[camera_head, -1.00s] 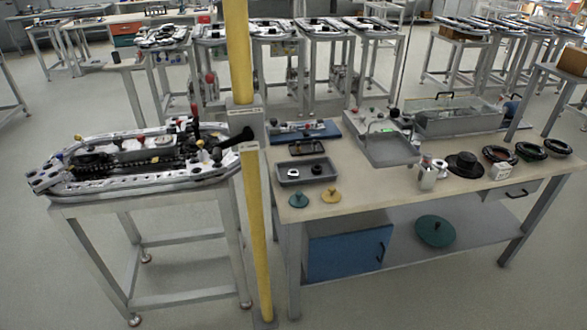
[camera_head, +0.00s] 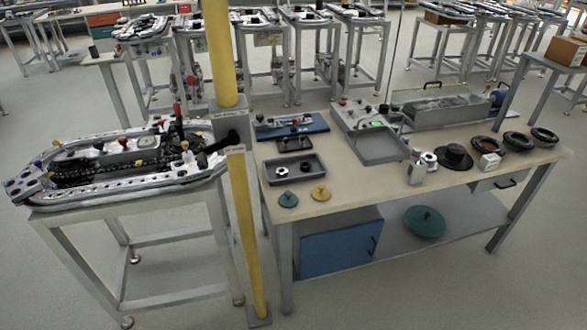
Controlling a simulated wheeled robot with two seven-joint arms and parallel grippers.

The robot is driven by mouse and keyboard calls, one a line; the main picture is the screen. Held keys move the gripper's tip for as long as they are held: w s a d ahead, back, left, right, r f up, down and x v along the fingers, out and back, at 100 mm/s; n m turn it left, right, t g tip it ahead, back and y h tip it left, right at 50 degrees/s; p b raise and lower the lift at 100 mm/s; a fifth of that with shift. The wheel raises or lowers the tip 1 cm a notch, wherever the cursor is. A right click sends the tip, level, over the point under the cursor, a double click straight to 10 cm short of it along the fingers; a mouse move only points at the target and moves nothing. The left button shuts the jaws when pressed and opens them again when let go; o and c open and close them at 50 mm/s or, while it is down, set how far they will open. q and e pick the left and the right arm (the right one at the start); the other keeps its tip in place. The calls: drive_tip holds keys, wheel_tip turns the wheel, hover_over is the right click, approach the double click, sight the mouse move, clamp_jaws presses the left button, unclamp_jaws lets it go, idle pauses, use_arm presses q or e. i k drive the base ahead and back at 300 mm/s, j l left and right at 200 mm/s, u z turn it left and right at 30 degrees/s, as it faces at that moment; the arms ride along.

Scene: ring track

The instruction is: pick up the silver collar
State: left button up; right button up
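Neither of my grippers is in view. A small silver ring-shaped piece (camera_head: 281,171) lies in the left part of a grey shallow tray (camera_head: 268,181) on the workbench; it may be the silver collar. A small black round part (camera_head: 305,167) lies beside it in the tray, apart from it. Another silver, round piece with a dark centre (camera_head: 429,160) sits on the bench further right, behind a silver cylinder (camera_head: 415,174). The pieces are too small to tell for sure which one is the collar.
A yellow post (camera_head: 241,230) stands between the workbench (camera_head: 352,185) and the track stand (camera_head: 140,203) on the left. Green (camera_head: 288,199) and yellow (camera_head: 320,193) discs lie at the bench's front edge. A black hat-shaped part (camera_head: 454,157) and several dark rings lie right. Front floor is clear.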

sight(281, 172)
drive_tip(key=i+j+z, duration=0.35)
drive_tip(key=z, duration=0.15)
drive_tip(key=i+j+z, duration=0.5)
